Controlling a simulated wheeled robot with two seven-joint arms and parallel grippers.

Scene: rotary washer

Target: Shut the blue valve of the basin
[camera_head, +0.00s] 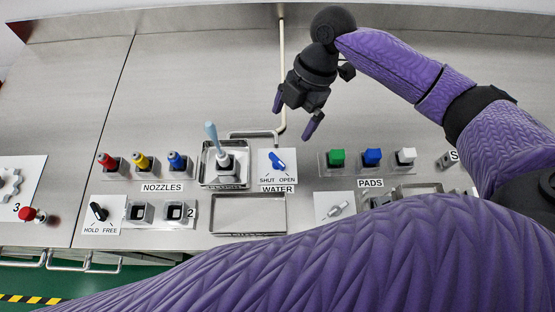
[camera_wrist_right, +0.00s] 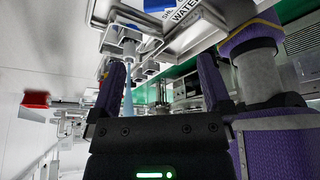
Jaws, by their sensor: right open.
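The blue valve (camera_head: 277,161) is a handle on a white plate marked SHUT and OPEN, above a WATER label. It slants from upper left to lower right, its lower end towards the OPEN word. The basin (camera_head: 205,178) is a small metal tray just left of it, with a light-blue-handled tool in it. My right gripper (camera_head: 297,118) is open and empty, above and behind the valve plate, apart from it. In the right wrist view its two fingers (camera_wrist_right: 162,88) are spread, and the WATER label shows at the top edge. My left gripper is not in view.
A thin pipe (camera_head: 282,75) runs down the back to the tap (camera_head: 252,134) by the basin. Coloured nozzles (camera_head: 142,162) stand left and coloured pads (camera_head: 371,157) right. An empty metal tray (camera_head: 248,214) lies in front. My purple arm covers the front and right.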

